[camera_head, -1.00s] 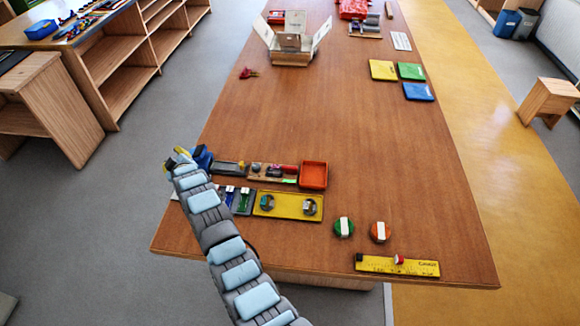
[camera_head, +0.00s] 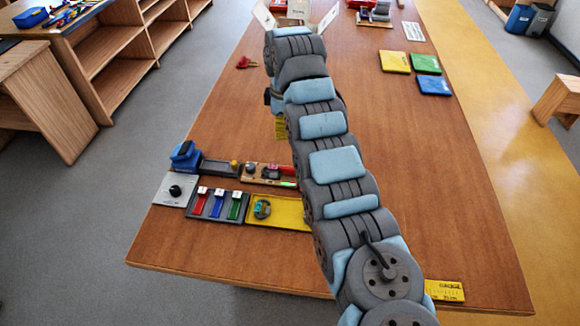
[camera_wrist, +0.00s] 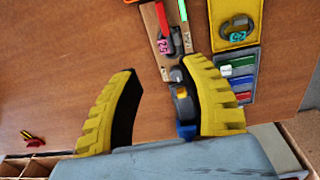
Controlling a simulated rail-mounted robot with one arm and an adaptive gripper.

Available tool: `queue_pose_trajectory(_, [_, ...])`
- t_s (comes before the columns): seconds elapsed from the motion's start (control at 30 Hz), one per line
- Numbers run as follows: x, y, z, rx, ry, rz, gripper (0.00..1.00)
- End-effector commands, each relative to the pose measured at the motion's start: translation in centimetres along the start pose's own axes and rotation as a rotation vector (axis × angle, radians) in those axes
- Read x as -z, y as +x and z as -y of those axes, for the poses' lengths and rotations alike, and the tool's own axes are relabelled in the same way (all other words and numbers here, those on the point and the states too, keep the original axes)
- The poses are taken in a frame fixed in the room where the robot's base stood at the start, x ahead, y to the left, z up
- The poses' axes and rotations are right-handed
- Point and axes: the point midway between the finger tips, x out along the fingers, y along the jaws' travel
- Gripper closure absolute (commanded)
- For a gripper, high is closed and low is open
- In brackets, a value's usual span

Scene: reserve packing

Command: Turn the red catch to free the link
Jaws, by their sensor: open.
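The red catch (camera_head: 287,171) lies at the right of a narrow wooden board (camera_head: 257,180), beside my arm in the head view. It also shows as a red bar near the top of the wrist view (camera_wrist: 162,18). A pink link (camera_wrist: 164,47) with a marking sits right by it on the board; whether they touch is unclear. My gripper (camera_wrist: 163,68) has its yellow fingers spread wide, with nothing between them held. In the head view only part of a yellow finger (camera_head: 280,128) shows under my arm, beyond the board.
A grey tray (camera_head: 217,168) and blue block (camera_head: 185,154) stand left of the board. A tray with red, blue and green pieces (camera_head: 208,209) and a yellow plate (camera_head: 287,224) lie nearer. My arm hides the table's right middle. The far left tabletop is mostly clear.

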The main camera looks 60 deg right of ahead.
Motion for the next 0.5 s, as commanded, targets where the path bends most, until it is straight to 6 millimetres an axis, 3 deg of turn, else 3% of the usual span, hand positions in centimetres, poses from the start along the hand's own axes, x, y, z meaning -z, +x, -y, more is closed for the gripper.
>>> queue_pose_trajectory(0.2, [-1.6,-0.4,0.7,0.039,-0.007,0.026,0.58])
queue_pose_trajectory(0.5, [-1.7,2.8,0.8,0.039,-0.005,0.025,0.58])
